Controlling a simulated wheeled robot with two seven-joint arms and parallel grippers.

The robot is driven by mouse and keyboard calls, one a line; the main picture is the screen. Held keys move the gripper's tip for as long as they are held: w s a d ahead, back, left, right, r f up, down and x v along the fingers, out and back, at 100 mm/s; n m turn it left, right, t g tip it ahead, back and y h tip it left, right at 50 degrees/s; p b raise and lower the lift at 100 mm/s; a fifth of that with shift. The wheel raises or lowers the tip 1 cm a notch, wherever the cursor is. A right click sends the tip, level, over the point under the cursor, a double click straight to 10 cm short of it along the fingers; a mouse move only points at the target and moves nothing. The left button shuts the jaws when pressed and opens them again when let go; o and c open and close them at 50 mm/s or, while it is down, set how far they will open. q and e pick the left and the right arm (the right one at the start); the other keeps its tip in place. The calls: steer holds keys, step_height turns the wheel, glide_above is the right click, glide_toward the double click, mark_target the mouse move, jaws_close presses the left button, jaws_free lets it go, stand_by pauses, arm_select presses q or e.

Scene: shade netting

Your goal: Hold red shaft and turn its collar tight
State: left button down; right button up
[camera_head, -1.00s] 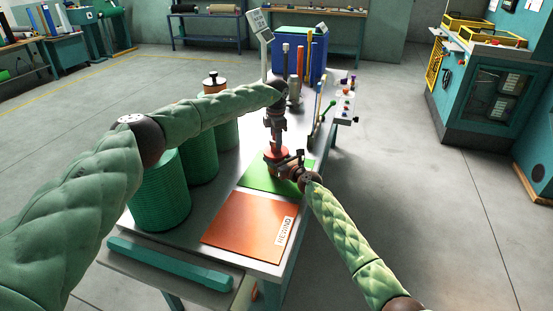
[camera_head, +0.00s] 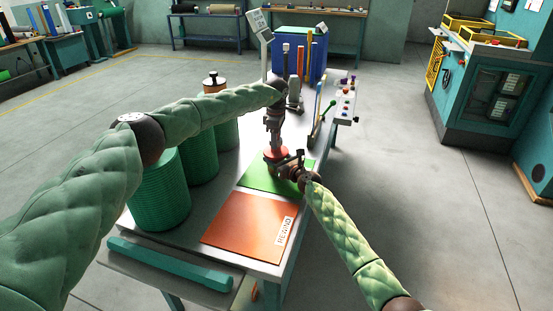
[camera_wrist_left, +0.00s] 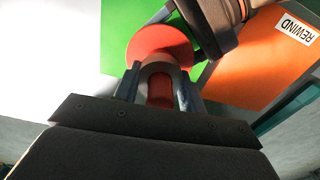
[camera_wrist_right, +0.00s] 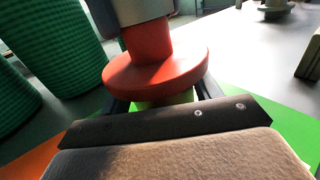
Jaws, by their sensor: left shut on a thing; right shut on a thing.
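The red shaft (camera_wrist_right: 150,42) stands upright above the green mat (camera_head: 255,180), with a wide red disc-shaped collar (camera_wrist_right: 155,75) around its lower part. My left gripper (camera_head: 277,141) comes down from above and is shut on the red shaft, which shows between its fingers in the left wrist view (camera_wrist_left: 160,92). My right gripper (camera_head: 284,166) reaches in from the right, low beside the shaft. Its fingers are closed just under the disc in the right wrist view, where the disc hides most of what they grip. I cannot tell exactly which part that is.
An orange mat (camera_head: 245,225) marked REWIND lies at the table's near end. Green rolls (camera_head: 160,190) stand on the left. Several upright rods (camera_head: 302,62), a blue box (camera_head: 318,60) and a panel with knobs (camera_head: 346,103) are at the back.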

arm_select(q)
steer(key=c, duration=0.8)
jaws_free()
steer(key=shift+a, duration=0.1)
steer(key=shift+c, duration=0.2)
steer(key=shift+r, duration=0.15)
steer(key=shift+r, duration=2.4)
steer(key=o, duration=0.6)
steer(key=shift+r, duration=0.1)
step_height(320, 180, up, 12)
steer(key=shift+f, duration=0.15)
